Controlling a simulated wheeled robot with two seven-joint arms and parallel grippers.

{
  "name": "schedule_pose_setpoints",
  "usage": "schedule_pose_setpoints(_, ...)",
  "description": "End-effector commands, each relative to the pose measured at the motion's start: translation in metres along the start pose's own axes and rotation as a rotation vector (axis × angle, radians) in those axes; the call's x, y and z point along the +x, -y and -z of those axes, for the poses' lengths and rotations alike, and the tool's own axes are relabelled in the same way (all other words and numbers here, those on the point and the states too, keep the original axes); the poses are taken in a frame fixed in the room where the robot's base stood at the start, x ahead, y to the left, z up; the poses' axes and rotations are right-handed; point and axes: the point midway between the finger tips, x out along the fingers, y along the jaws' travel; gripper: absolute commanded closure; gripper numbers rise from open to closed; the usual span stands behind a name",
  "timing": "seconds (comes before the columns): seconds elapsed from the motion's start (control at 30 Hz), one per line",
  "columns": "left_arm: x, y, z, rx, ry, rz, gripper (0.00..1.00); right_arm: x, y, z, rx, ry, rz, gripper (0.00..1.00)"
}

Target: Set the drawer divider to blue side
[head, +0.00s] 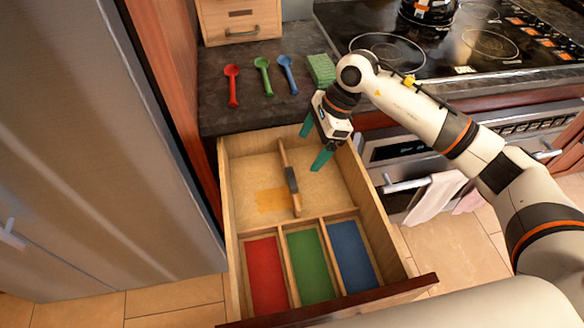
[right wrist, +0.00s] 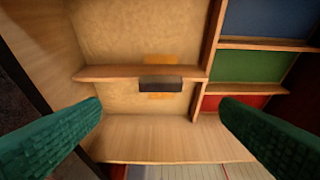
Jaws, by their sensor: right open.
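The drawer (head: 233,215) is pulled open. Its front part has a red compartment (head: 265,277), a green compartment (head: 311,264) and a blue compartment (head: 352,254), from left to right. The divider (head: 284,157) is a thin wooden strip with a dark grip (head: 292,180). It runs front to back across the rear section, near its middle, and its front end meets the cross wall by the green compartment. My right gripper (head: 313,146) is open and empty above the rear section, right of the divider. In the right wrist view, the divider (right wrist: 110,73) lies beyond the fingers, apart from them. My left gripper is out of view.
An orange patch (head: 272,200) marks the drawer floor at the divider. Red (head: 232,86), green (head: 264,77) and blue (head: 287,75) spoons and a green sponge (head: 321,69) lie on the counter behind. A fridge (head: 85,150) stands left; an oven (head: 405,150) stands right.

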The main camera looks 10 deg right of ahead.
Motion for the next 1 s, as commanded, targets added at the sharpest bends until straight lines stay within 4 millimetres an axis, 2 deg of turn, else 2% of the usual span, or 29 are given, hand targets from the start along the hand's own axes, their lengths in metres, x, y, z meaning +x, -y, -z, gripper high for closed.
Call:
schedule_pose_setpoints(0.17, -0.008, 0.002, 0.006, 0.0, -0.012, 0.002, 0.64, 0.034, 0.002, 0.002, 0.003, -0.005, 0.007, 0.15)
schedule_pose_setpoints(0.3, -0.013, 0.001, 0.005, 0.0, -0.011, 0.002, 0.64, 0.062, 0.002, 0.002, 0.004, -0.005, 0.007, 0.15)
schedule_pose_setpoints(0.5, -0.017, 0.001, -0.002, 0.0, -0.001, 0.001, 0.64, 0.093, 0.001, 0.002, 0.004, -0.006, 0.003, 0.15)
schedule_pose_setpoints(0.7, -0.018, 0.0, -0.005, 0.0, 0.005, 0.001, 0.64, 0.107, 0.001, 0.002, 0.004, -0.006, 0.001, 0.15)
schedule_pose_setpoints(0.97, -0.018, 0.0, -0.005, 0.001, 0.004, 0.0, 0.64, 0.108, 0.0, 0.001, 0.004, -0.006, 0.001, 0.15)
schedule_pose_setpoints(1.0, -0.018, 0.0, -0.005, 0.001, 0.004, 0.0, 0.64, 0.108, 0.0, 0.001, 0.004, -0.006, 0.001, 0.19)
